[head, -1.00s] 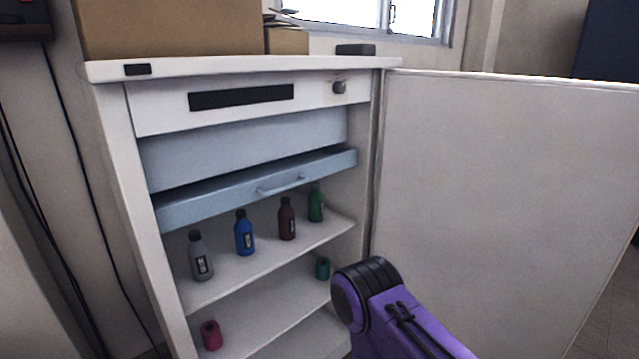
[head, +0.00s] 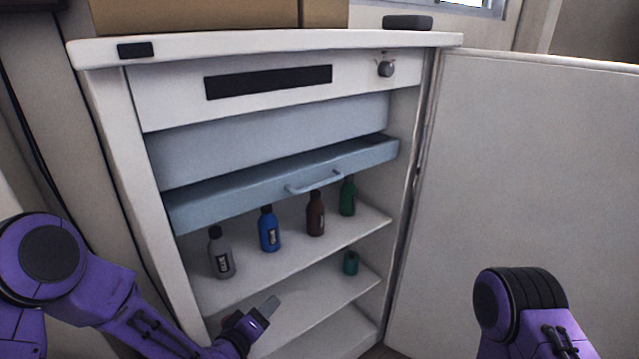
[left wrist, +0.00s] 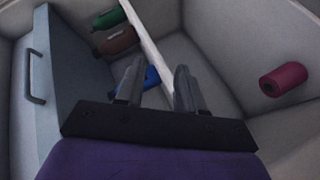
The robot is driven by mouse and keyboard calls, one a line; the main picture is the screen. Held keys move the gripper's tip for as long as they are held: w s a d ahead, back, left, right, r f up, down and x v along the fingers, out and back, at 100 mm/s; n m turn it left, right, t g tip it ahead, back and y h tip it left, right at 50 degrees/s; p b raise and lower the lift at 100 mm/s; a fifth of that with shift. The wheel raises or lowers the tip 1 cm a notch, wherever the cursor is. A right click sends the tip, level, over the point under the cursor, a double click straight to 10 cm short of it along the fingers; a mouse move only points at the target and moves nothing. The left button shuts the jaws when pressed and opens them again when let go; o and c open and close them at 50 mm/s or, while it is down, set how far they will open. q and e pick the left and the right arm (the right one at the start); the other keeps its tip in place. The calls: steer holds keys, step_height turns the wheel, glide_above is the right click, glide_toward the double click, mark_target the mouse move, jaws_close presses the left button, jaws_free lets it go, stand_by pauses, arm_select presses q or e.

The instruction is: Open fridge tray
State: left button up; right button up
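The fridge (head: 110,130) stands with its door (head: 530,170) swung open to the right. Its blue-grey tray (head: 235,194) has a bar handle (head: 315,182) on the front, and its front edge stands a little forward of the panel above. The tray and its handle (left wrist: 35,78) also show at the left of the left wrist view. My left gripper (head: 262,308) is in front of the lower shelves, below the tray and apart from the handle. Its fingers (left wrist: 158,88) are parted with nothing between them. My right arm shows at lower right, but its gripper is out of view.
Several bottles stand on the shelf under the tray, including a grey one (head: 221,254) and a blue one (head: 269,230). A teal cylinder (head: 350,263) is on the shelf below. A pink cylinder (left wrist: 283,79) shows in the left wrist view.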

mark_target(316, 186)
arm_select(q)
steer(key=w+d+r+m+t+h, duration=0.1)
steer(key=w+d+r+h, duration=0.1)
steer(key=r, duration=0.5)
steer(key=w+d+r+m+t+h, duration=0.1)
steer(key=w+d+r+h, duration=0.15)
steer(key=r, duration=0.45)
steer(key=w+d+r+m+t+h, duration=0.1)
steer(key=w+d+r+h, duration=0.1)
steer(key=r, duration=0.6)
steer(key=shift+y, duration=0.25)
steer(key=p+x, duration=0.1)
steer(key=x, duration=0.2)
steer(key=p+x, duration=0.1)
steer(key=x, duration=0.2)
steer(key=p+x, duration=0.1)
steer(key=x, duration=0.3)
steer(key=shift+w+a+f, duration=0.15)
steer(key=shift+w+a, duration=0.1)
steer(key=shift+w, duration=0.05)
jaws_close()
